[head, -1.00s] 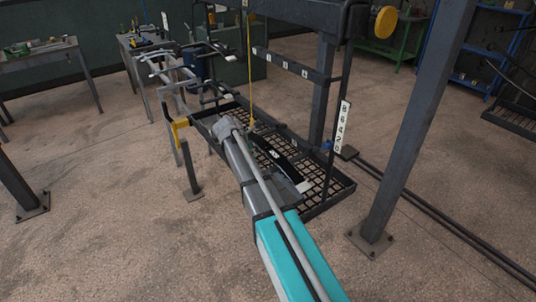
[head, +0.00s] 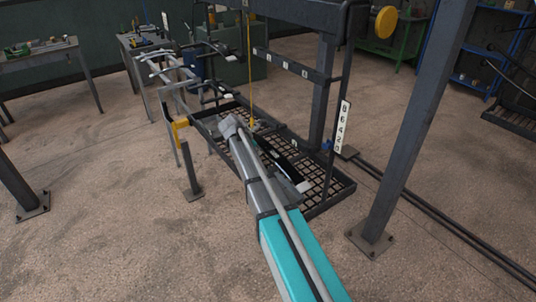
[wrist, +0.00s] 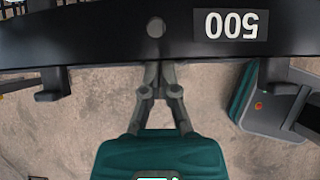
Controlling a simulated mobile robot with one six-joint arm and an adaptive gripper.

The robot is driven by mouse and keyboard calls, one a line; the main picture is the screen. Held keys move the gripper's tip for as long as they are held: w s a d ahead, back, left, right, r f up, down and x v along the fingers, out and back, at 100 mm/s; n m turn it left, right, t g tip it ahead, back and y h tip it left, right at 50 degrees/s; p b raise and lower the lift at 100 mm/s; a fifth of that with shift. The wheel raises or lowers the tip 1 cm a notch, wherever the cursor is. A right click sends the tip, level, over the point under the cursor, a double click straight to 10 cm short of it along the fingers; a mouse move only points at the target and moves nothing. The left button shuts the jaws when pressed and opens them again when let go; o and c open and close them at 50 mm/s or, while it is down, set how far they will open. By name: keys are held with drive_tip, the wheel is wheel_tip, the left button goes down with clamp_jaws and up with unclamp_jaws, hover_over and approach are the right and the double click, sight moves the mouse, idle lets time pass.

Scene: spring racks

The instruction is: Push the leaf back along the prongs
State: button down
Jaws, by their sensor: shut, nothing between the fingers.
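The leaf (wrist: 110,38) is a long, dark, slightly curved bar across the top of the wrist view. It has a round spot near its middle and a white-on-black "500" label, upside down. A dark prong end (wrist: 53,84) sticks out below the leaf at left, and another dark prong-like piece (wrist: 308,118) shows at right, partly cut off. My gripper (wrist: 160,70) is shut and empty, its fingertips at the leaf's near edge by the middle. I cannot tell whether they touch it.
A black grid tray (head: 325,203) lies beneath my arm. A steel post (head: 415,120) stands to its right and a short post (head: 191,170) to its left. A yellow cord (head: 251,70) hangs near my arm. Bare floor lies at the left front.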

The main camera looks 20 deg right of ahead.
sight(268, 145)
drive_tip(key=shift+w+d, duration=0.15)
drive_tip(key=shift+d, duration=0.3)
drive_tip(key=shift+w+d, duration=0.2)
drive_tip(key=shift+d, duration=0.4)
drive_tip(key=shift+w+d, duration=0.2)
drive_tip(key=shift+d, duration=0.35)
drive_tip(key=shift+w+d, duration=0.1)
drive_tip(key=shift+d, duration=0.2)
drive_tip(key=shift+w+d, duration=0.2)
drive_tip(key=shift+d, duration=0.5)
drive_tip(key=shift+w+d, duration=0.25)
drive_tip(key=shift+d, duration=0.4)
drive_tip(key=shift+w+d, duration=0.2)
drive_tip(key=shift+d, duration=0.5)
drive_tip(key=shift+w+d, duration=0.2)
drive_tip(key=shift+d, duration=0.45)
drive_tip(key=shift+w+d, duration=0.1)
drive_tip(key=shift+d, duration=0.25)
